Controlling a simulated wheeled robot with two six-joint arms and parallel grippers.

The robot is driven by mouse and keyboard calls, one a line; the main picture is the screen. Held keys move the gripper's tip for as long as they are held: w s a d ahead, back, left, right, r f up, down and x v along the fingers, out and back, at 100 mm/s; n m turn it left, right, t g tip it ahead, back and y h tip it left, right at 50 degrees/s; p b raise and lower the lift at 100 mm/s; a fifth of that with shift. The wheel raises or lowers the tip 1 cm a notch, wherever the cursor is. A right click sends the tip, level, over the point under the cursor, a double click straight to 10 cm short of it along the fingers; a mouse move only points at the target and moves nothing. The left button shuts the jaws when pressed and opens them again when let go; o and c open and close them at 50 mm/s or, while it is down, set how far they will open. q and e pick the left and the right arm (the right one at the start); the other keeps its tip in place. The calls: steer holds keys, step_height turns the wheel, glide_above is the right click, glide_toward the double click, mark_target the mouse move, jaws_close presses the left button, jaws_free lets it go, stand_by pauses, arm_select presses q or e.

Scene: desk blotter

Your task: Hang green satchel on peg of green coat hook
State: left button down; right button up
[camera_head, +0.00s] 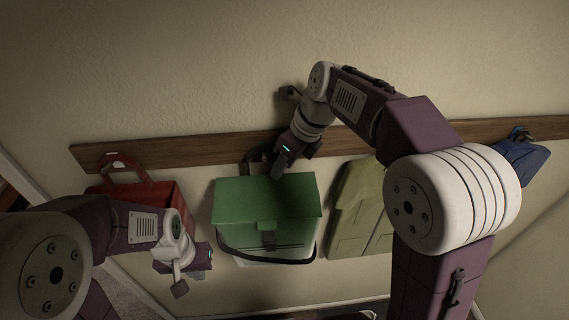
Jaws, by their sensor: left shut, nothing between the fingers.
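The green satchel (265,205) is in the middle of the head view, in front of the wall and below the wooden rail. It has a green flap, a paler lower body and a dark strap looping along its bottom. A dark loop (256,155) shows at its top, against the rail. My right gripper (279,168) points down at the satchel's top edge, beside this loop; its fingertips are too hidden to tell if they hold it. My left gripper (192,276) is shut and empty, left of the satchel's lower part. I cannot make out a green coat hook; my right arm covers part of the rail.
The wooden rail (210,148) runs across the wall. A red bag (165,195) hangs at left, an olive bag (358,210) right of the satchel, and a blue bag (522,150) at far right.

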steer(key=shift+d+r, duration=0.15)
steer(key=shift+r, duration=0.2)
steer(key=v, duration=0.8)
steer(key=shift+s+r, duration=0.1)
steer(key=shift+r, duration=0.05)
